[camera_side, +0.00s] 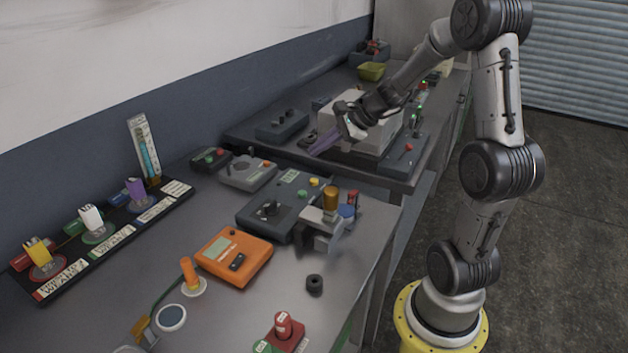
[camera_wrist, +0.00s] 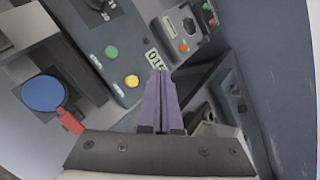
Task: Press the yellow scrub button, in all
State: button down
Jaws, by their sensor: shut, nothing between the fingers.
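The yellow button (camera_side: 314,183) is on the right part of a dark grey control box (camera_side: 258,221) on the front table. In the wrist view the yellow button (camera_wrist: 131,81) lies just left of my fingertips, with nothing covering it. A green button (camera_side: 302,193) is close to it on the same box; it also shows in the wrist view (camera_wrist: 111,52). My gripper (camera_side: 317,149) has purple fingers, shut and empty, in the air above and beyond the box. In the wrist view its fingertips (camera_wrist: 160,74) show beside the small numbered display (camera_wrist: 154,60).
A metal fixture with a brown cylinder (camera_side: 331,198) and a blue disc (camera_side: 348,211) stands right of the control box. An orange meter (camera_side: 234,257) lies in front.

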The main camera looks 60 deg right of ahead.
jog(key=shift+f, duration=2.75)
jog(key=shift+f, duration=0.1)
jog(key=shift+f, duration=0.3)
jog(key=shift+f, duration=0.55)
dwell(0.7)
jog(key=shift+r, duration=0.95)
jog(key=shift+r, duration=0.1)
jog(key=shift+r, duration=2.45)
